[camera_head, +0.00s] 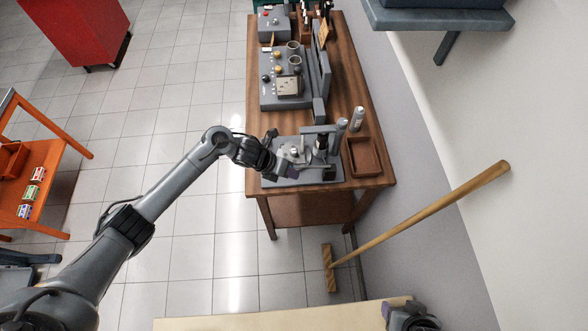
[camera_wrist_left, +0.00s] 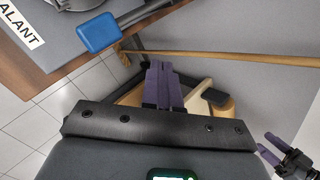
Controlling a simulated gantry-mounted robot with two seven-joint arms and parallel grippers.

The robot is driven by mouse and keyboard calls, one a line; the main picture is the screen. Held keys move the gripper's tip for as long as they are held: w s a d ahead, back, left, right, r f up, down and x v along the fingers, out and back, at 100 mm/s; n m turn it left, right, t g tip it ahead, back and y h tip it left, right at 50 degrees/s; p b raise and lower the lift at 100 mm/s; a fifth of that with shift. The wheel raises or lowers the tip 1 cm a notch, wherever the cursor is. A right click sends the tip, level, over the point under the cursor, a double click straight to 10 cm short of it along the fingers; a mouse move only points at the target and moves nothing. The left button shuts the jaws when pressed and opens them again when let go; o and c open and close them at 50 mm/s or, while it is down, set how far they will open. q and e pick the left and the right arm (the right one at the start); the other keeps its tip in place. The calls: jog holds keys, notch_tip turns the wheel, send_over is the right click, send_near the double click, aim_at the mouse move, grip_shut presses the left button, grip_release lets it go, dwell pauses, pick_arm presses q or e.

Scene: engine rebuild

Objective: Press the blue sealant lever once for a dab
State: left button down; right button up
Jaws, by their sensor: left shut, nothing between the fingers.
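The blue sealant lever (camera_wrist_left: 98,33) is a rounded blue pad on a dark grey arm. It shows at the upper left of the left wrist view, beside a white label (camera_wrist_left: 20,26) reading "ALANT". In the head view my left gripper (camera_head: 291,171) is over the grey station (camera_head: 276,182) at the bench's near end, and the blue pad cannot be made out there. In the left wrist view my left gripper's purple fingers (camera_wrist_left: 163,72) are shut and empty, appearing apart from the lever, to its lower right. My right gripper (camera_wrist_left: 268,148) shows at the lower right, its two purple fingers apart.
The wooden bench (camera_head: 352,100) carries a brown tray (camera_head: 363,156), upright grey cylinders (camera_head: 356,119) and a second grey station (camera_head: 286,97). A broom (camera_head: 430,212) leans against the wall right of the bench. A pale tabletop (camera_head: 250,320) lies in front.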

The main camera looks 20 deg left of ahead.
pick_arm(q)
jog(key=w+a+r+t, duration=0.1)
jog(key=w+r, duration=0.5)
jog(key=r, duration=0.1)
jog(key=shift+a, duration=0.25)
jog(key=shift+f+b, duration=0.2)
jog(key=shift+b, duration=0.1)
jog(key=b, duration=0.5)
send_near(307, 167)
jog(key=shift+w+d+f, duration=0.25)
jog(key=shift+w+f, duration=0.3)
jog(key=shift+w, duration=0.3)
jog(key=shift+f+b, duration=0.4)
jog(key=shift+f, duration=0.1)
dwell(0.7)
